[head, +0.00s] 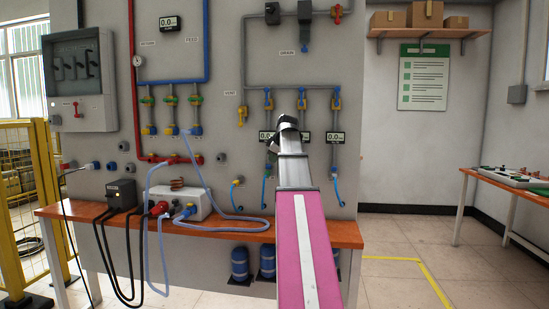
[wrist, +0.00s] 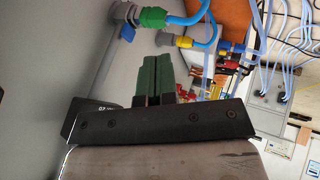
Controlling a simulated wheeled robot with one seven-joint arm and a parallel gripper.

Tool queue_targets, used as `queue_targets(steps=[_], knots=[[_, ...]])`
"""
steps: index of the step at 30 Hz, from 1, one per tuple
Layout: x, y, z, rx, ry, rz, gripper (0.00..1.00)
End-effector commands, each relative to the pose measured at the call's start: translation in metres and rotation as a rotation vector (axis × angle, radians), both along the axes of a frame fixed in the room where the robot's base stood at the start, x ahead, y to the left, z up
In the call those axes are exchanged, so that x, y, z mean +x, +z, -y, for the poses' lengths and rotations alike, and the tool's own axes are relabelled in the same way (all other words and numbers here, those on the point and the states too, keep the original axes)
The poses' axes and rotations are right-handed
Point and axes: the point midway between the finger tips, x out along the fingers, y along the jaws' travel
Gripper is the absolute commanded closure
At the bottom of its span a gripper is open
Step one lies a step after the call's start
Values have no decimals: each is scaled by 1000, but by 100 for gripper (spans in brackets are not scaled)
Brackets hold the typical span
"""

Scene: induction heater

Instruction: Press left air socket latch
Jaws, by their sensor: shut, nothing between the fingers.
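My gripper (wrist: 157,60) is shut and empty, its two dark green fingers side by side in the wrist view. Beyond the fingertips, a grey air socket (wrist: 124,12) on the panel holds a green plug (wrist: 153,17) with a blue hose. A small blue latch (wrist: 127,33) sticks out of that socket. Farther along is a yellow plug (wrist: 184,41) on a blue hose; it also shows low on the panel in the head view (head: 238,182). The fingers appear apart from both sockets. In the head view my arm's end hides the gripper's contact area.
The grey panel (head: 225,85) carries pipes, valves and gauges. Below it, an orange-topped table (head: 222,234) holds a white box (head: 186,203), a black box (head: 122,194) and loose hoses. A yellow fence (head: 41,165) stands left. Floor at right is clear.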

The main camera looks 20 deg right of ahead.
Motion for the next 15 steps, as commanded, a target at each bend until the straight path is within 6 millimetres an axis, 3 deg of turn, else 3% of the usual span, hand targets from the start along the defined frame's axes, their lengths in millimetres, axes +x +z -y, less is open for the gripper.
queue_targets(steps=[11, 15], knots=[[43, -56, -3, 0, 0, -2, 100], [62, -56, 9, -1, -2, 0, 100]])
